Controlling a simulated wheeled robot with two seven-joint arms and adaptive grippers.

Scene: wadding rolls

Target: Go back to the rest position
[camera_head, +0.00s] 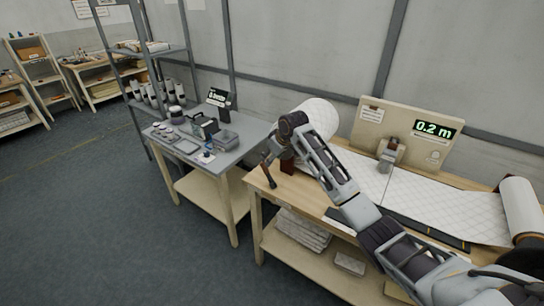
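My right arm reaches in from the lower right across the wooden table (290,235). Its gripper (270,176) hangs at the table's left end, pointing down, near the gap to the grey side table. The fingers are small and dark, so I cannot tell whether they are open or shut; no held thing is visible. A white wadding roll (322,108) stands behind my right wrist, partly hidden by it. Quilted white wadding (425,195) lies along the table to another roll (521,208) at the right. My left gripper is not in view.
A beige panel (376,124) with a display reading 0.2 m stands behind the wadding. The grey side table (223,156) holds trays, jars and a small sign. Folded white material (302,230) lies on the lower shelf. The floor at left is clear.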

